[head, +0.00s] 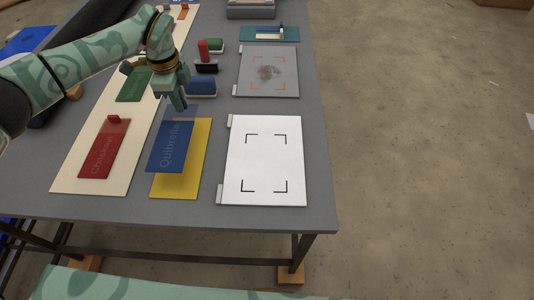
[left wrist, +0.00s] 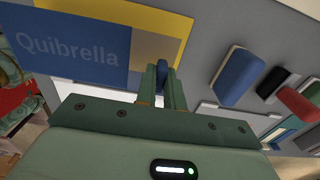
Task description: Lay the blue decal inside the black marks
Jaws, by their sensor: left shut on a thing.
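The blue decal (head: 172,146), marked "Quibrella", hangs from my left gripper (head: 180,106) over a yellow sheet (head: 181,190) in the head view. The decal also shows at the upper left of the left wrist view (left wrist: 85,48). My left gripper is shut on the decal's blue tab (left wrist: 163,72). The white panel (head: 264,195) with black corner marks (head: 248,186) lies to the right of the decal, and its marked area is bare. My right gripper is not in view.
A red decal (head: 103,150) and a green decal (head: 133,85) lie on a cream board (head: 61,176) at the left. A grey panel with orange marks (head: 248,88) lies behind the white panel. Blocks (head: 202,86) stand near the left gripper. The table's right edge is close to the white panel.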

